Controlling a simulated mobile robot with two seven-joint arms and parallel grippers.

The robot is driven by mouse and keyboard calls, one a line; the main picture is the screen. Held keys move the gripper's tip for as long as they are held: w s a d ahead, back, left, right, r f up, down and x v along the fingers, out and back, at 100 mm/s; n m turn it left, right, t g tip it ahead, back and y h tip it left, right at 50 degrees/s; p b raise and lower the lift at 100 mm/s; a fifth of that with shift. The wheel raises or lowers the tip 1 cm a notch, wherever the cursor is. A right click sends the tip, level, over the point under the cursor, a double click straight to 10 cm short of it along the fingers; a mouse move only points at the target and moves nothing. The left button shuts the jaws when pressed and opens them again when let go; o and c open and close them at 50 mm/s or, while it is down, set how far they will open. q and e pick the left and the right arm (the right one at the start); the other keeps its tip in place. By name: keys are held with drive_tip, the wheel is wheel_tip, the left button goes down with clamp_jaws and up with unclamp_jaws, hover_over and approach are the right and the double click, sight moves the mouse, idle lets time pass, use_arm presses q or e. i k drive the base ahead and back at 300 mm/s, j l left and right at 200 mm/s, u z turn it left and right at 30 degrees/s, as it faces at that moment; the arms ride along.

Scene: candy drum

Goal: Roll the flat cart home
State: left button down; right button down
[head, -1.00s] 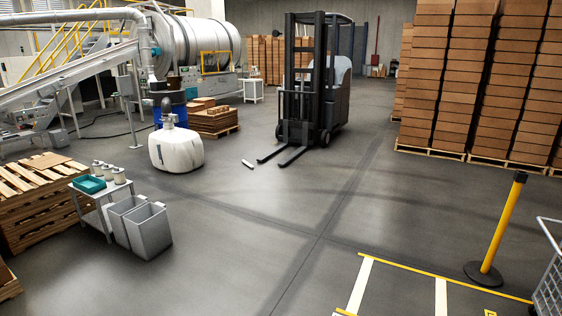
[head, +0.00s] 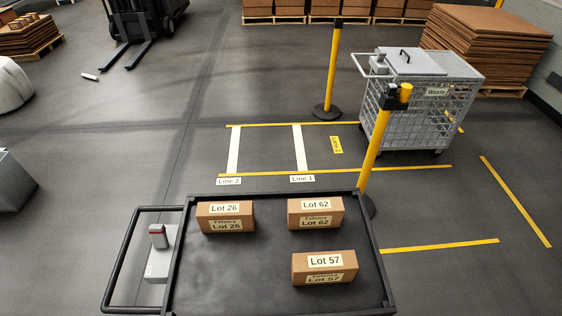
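The flat cart (head: 250,280) stands at the bottom middle of the head view, with a black deck, a raised black rim and a black tube handle (head: 120,262) on its left side. Its near edge runs out of the picture. Three brown boxes sit apart on the deck: Lot 26 (head: 226,218) at the back left, Lot 62 (head: 315,213) at the back right and Lot 57 (head: 325,268) nearer at the right. A small white device with a grey and red top (head: 158,250) shows between handle and deck. Neither of my grippers is in view.
Yellow floor lines (head: 335,173) and white strips with Line 2 and Line 1 labels lie beyond the cart. A yellow post (head: 375,150) stands close to its back right corner, another (head: 331,70) farther back. A grey Waste cage (head: 420,105) stands right. Floor at left is open.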

sight(245, 273)
drive_tip(key=i+j, duration=0.1)
drive_tip(key=j, duration=0.8)
drive_tip(key=i+j, duration=0.15)
drive_tip(key=j, duration=0.3)
drive_tip(key=i+j, duration=0.1)
drive_tip(key=j, duration=0.35)
drive_tip(key=k+u, duration=0.05)
